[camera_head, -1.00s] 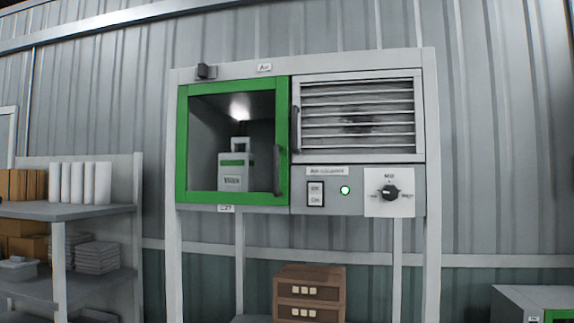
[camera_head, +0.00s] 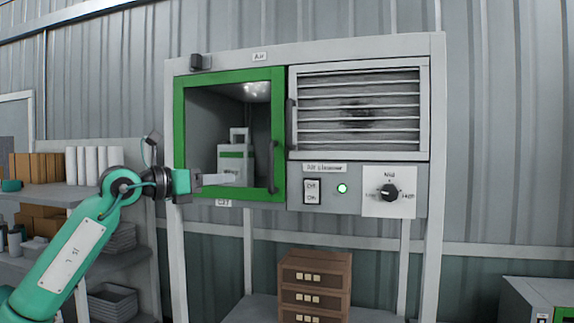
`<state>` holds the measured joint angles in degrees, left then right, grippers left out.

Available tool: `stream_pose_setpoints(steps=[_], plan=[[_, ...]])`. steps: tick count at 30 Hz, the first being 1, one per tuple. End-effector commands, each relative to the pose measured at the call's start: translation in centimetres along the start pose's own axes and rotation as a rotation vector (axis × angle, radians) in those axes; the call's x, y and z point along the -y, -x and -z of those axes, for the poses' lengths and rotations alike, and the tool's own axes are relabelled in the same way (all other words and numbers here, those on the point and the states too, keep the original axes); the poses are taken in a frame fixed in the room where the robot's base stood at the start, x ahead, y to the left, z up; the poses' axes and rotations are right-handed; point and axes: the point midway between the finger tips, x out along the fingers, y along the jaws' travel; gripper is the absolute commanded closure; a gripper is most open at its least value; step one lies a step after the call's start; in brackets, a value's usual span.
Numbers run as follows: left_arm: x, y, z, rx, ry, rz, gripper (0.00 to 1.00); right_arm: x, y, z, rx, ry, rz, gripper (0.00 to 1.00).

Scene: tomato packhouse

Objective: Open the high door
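The high door (camera_head: 180,120) is a green-framed, see-through door on the upper left of a grey cabinet (camera_head: 380,47). It looks closed. Its dark vertical handle (camera_head: 273,165) is on the right side of the frame. Behind the pane stands a white container with a green band (camera_head: 236,152). My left gripper (camera_head: 232,179) comes in from the left, in front of the lower left part of the door. It points right and its tips are short of the handle. Its finger gap is not clear from this angle. My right gripper is not in view.
A louvred panel (camera_head: 360,112) with its own dark handle (camera_head: 291,123) sits right of the door. Below it are a switch (camera_head: 312,191), a lit green lamp (camera_head: 342,188) and a dial (camera_head: 389,193). A brown drawer box (camera_head: 315,283) stands below. Shelves (camera_head: 130,262) are at left.

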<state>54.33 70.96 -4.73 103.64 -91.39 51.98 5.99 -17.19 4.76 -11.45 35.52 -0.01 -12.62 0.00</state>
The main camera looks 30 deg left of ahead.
Motion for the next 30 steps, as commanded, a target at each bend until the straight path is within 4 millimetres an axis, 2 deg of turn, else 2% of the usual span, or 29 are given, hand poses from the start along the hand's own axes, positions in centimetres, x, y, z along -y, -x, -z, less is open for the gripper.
stream_pose_setpoints(steps=[1,3,8,24,30], plan=[[0.5,0.9,-1.2,0.002,-0.043,-0.021,0.64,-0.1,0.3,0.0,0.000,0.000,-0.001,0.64],[0.8,1.6,-2.0,0.002,-0.078,-0.043,0.64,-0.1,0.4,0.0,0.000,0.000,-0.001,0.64],[0.9,1.1,-2.5,0.002,-0.092,-0.051,0.64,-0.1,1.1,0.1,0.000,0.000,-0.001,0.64],[0.5,-8.1,-2.8,0.003,-0.087,-0.048,0.64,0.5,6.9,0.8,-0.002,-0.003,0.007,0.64],[0.3,-10.7,-2.6,0.002,-0.087,-0.048,0.64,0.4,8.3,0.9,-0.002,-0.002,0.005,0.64]])
